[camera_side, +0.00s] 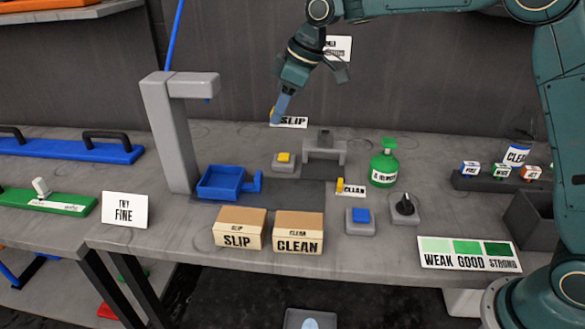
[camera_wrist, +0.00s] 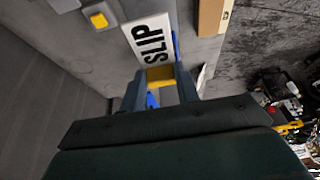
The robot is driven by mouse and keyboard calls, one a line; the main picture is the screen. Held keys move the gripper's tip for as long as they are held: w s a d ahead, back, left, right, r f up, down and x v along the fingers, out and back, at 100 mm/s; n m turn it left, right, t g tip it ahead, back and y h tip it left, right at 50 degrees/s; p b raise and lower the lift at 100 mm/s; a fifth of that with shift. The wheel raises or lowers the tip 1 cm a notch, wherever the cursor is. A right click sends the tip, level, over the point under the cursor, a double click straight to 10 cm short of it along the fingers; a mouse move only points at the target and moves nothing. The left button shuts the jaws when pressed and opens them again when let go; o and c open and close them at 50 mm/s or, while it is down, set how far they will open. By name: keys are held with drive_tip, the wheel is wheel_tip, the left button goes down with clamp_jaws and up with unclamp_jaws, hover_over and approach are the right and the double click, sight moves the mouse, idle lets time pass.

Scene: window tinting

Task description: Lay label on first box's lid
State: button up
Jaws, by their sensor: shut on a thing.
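My gripper (camera_side: 276,113) is shut on the yellow tab of a white SLIP label (camera_side: 290,122) and holds it up near the back of the bench. In the wrist view the SLIP label (camera_wrist: 152,44) extends beyond the fingers, with the yellow tab (camera_wrist: 160,77) between them. Two cardboard boxes stand side by side at the front: the SLIP box (camera_side: 240,229) on the left and the CLEAN box (camera_side: 298,233) on the right. The held label is apart from both boxes. A second label (camera_side: 353,189), reading CLEAN, has a yellow tab and is behind the boxes to the right.
A grey post (camera_side: 168,135) with an overhanging arm rises left of a blue tray (camera_side: 222,183). A yellow button (camera_side: 284,157), a grey fixture (camera_side: 324,148), a green bottle (camera_side: 384,168), a blue button (camera_side: 361,215) and a black knob (camera_side: 404,206) stand around the middle.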

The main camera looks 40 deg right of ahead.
sight(227, 218)
drive_tip(key=s+a+r+n+g, duration=0.1)
drive_tip(key=s+a+r+n, duration=0.1)
drive_tip(key=a, duration=0.6)
drive_tip(key=s+a+r+n+g, duration=0.1)
drive_tip(key=a+r+n, duration=0.15)
drive_tip(key=a, duration=0.45)
drive_tip(key=shift+y, duration=0.4)
wheel_tip(227, 218, down, 20)
drive_tip(key=shift+s+f, duration=0.1)
drive_tip(key=shift+f, duration=0.1)
drive_tip(key=o, duration=0.9)
drive_tip(key=shift+o, duration=0.2)
drive_tip(key=shift+t, duration=0.3)
drive_tip(key=v, duration=1.2)
